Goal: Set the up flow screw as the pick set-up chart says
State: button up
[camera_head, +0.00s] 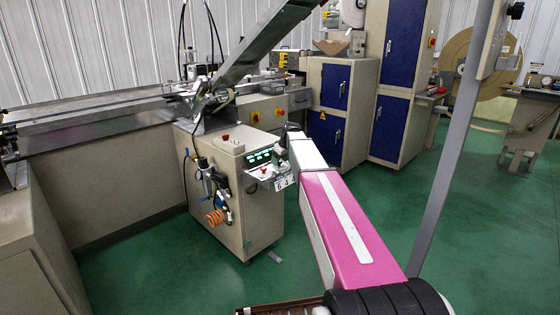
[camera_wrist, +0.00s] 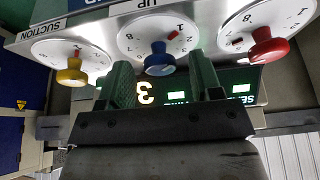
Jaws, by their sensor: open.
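The up flow screw, by its upside-down "UP" label, is the blue knob (camera_wrist: 160,63) on a white numbered dial (camera_wrist: 130,38) with a small red mark. It is in the middle of the panel in the wrist view. My gripper (camera_wrist: 160,67) is open, with one dark finger on each side of the blue knob in the picture. I cannot tell whether the fingers touch it. A yellow knob (camera_wrist: 72,71) on the SUCTION dial is to the left, and a red knob (camera_wrist: 268,46) is to the right. I cannot make out a pick set-up chart.
Blue-door cabinets (camera_head: 334,90) stand behind. Green floor (camera_head: 500,240) is clear at right.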

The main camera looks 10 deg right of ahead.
jog(key=c, duration=0.9)
jog(key=shift+m, duration=0.4)
jog(key=m+h, duration=0.1)
jog(key=m, duration=0.1)
jog(key=m+h, duration=0.1)
jog(key=m, duration=0.1)
jog(key=shift+s+a+m+t, duration=0.1)
jog(key=shift+a+m+t, duration=0.1)
jog(key=shift+m+t, duration=0.15)
jog(key=m+h, duration=0.1)
jog(key=m, duration=0.2)
jog(key=m+h, duration=0.1)
jog(key=m, duration=0.2)
jog(key=shift+a+h, duration=0.2)
jog(key=shift+h, duration=0.1)
jog(key=m, duration=0.2)
jog(key=m+g+h, duration=0.1)
jog(key=m, duration=0.2)
jog(key=shift+w+a+m+g+h, duration=0.1)
jog(key=shift+w+m+g+h, duration=0.15)
jog(key=shift+m+g+h, duration=0.15)
jog(key=m+g, duration=0.1)
jog(key=m, duration=0.4)
jog(key=shift+g+h, duration=0.3)
jog(key=shift+g, duration=0.05)
jog(key=shift+m, duration=0.25)
